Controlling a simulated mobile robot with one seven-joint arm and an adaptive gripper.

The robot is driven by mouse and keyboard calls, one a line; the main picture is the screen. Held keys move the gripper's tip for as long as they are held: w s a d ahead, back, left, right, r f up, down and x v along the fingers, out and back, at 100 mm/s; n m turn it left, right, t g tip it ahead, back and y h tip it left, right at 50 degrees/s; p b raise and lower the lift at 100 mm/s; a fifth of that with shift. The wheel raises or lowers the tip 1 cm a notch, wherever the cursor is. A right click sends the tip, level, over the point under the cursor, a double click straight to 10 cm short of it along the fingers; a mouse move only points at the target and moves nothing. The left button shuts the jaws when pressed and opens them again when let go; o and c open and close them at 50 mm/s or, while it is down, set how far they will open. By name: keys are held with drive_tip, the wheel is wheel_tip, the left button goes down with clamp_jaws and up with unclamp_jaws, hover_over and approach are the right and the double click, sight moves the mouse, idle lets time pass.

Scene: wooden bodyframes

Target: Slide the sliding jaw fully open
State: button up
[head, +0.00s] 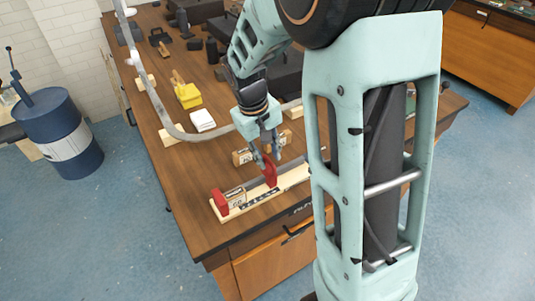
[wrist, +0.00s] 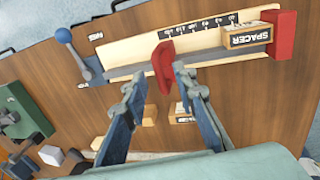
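The red sliding jaw (head: 270,172) stands upright on a pale wooden base with a printed scale (head: 258,200). In the wrist view the sliding jaw (wrist: 163,62) is near the middle of the rail, apart from the red fixed jaw (wrist: 284,35) at the right end. A block marked SPACER (wrist: 248,37) sits against the fixed jaw's inner side. My gripper (head: 267,152) is just above the sliding jaw. In the wrist view my gripper (wrist: 160,74) is open, its fingertips on either side of the jaw's near end. The right fingertip looks close to it; contact is unclear.
A blue ball-ended lever (wrist: 65,37) stands at the rail's left end. Small wooden blocks (head: 242,156) lie behind the base. A bent metal rail (head: 160,100), a yellow object (head: 188,96) and dark tools occupy the table's far part. The front-left tabletop is clear.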

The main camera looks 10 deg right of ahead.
clamp_jaws()
drive_tip(key=shift+w+d, duration=0.1)
drive_tip(key=shift+d, duration=0.05)
idle(0.4)
unclamp_jaws()
drive_tip(key=shift+f, duration=0.1)
